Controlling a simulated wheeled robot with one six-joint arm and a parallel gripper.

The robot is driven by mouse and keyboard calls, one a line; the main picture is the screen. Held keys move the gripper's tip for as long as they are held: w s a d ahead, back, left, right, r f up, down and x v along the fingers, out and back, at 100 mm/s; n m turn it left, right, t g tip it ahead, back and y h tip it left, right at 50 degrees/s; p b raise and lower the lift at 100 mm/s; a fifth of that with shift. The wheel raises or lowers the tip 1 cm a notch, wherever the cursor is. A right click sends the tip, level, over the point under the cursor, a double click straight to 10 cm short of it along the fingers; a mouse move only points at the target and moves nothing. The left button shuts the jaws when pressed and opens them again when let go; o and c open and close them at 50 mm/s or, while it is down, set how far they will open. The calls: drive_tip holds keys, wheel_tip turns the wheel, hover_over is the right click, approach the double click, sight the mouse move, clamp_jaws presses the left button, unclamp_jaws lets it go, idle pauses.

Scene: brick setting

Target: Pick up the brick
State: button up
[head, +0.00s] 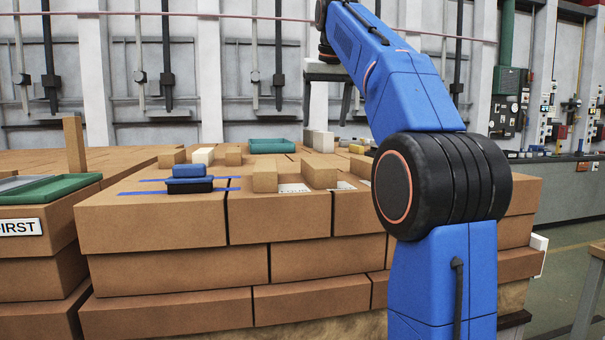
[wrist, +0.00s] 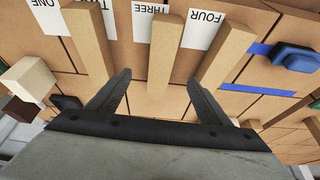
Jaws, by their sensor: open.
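Three tan bricks stand in a row among the numbered papers. The middle brick shows in the head view (head: 320,171) and the wrist view (wrist: 165,50), between the THREE and FOUR papers. Another brick (head: 265,176) is left of it in the head view, and a third (head: 362,166) is partly hidden by my arm. The frames do not show which one is meant. My gripper (head: 326,121) is open and empty above and behind the row. In the wrist view its fingertips (wrist: 158,80) appear on either side of the middle brick's near end, apart from it.
A blue-and-black object (head: 188,180) sits by blue tape strips at the left of the block surface. Another green tray (head: 62,188) is at the far left.

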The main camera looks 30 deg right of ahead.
sight(317, 162)
drive_tip(key=x, duration=0.5)
drive_tip(key=w+x, duration=0.1)
drive_tip(key=x, duration=1.1)
drive_tip(key=shift+w+r, duration=0.15)
drive_tip(key=shift+r, duration=0.15)
drive_tip(key=shift+c, duration=0.6)
drive_tip(key=c, duration=1.5)
